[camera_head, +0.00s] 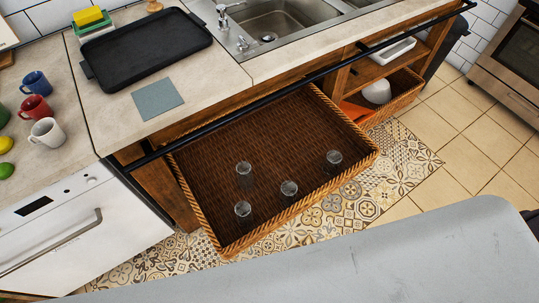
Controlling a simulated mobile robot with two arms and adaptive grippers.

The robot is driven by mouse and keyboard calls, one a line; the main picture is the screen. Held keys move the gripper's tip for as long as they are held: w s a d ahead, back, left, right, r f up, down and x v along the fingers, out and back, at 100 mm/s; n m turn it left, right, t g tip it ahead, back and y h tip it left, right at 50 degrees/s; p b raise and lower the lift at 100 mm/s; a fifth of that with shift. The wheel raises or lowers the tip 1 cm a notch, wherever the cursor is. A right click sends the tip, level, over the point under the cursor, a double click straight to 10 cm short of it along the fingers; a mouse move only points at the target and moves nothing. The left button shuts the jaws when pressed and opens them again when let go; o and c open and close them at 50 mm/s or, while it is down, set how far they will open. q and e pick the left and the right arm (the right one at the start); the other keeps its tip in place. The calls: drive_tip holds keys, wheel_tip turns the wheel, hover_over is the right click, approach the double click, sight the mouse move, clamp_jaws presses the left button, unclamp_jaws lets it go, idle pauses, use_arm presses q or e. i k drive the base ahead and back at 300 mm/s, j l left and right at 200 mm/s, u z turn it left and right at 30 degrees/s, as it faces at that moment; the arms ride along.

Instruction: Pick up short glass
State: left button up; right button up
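Several clear glasses stand in a pulled-out wicker basket drawer (215,225) below the counter. One glass (244,171) is at the back left of the group and looks taller. Another glass (243,210) is at the front left, near the basket's left wall. A glass (289,188) stands in the middle, near the front wall. A glass (333,158) is at the right. They are small and see-through, so I cannot surely tell which is the short one. Neither of my grippers is in view.
A dark rail (290,82) runs along the counter edge above the basket. The counter holds a black tray (146,46), a grey-blue square (157,99) and blue, red and white mugs (46,132). A white oven (70,232) is left of the basket. Tiled floor is open to the right.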

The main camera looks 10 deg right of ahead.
sight(288, 194)
drive_tip(key=l+z, duration=0.35)
drive_tip(key=k+j+z, duration=0.1)
drive_tip(key=j+z, duration=0.15)
drive_tip(key=j, duration=0.2)
drive_tip(key=k+j+z, duration=0.25)
drive_tip(key=j, duration=0.15)
drive_tip(key=j+z, duration=0.3)
drive_tip(key=k+j, duration=0.05)
drive_tip(key=j, duration=0.05)
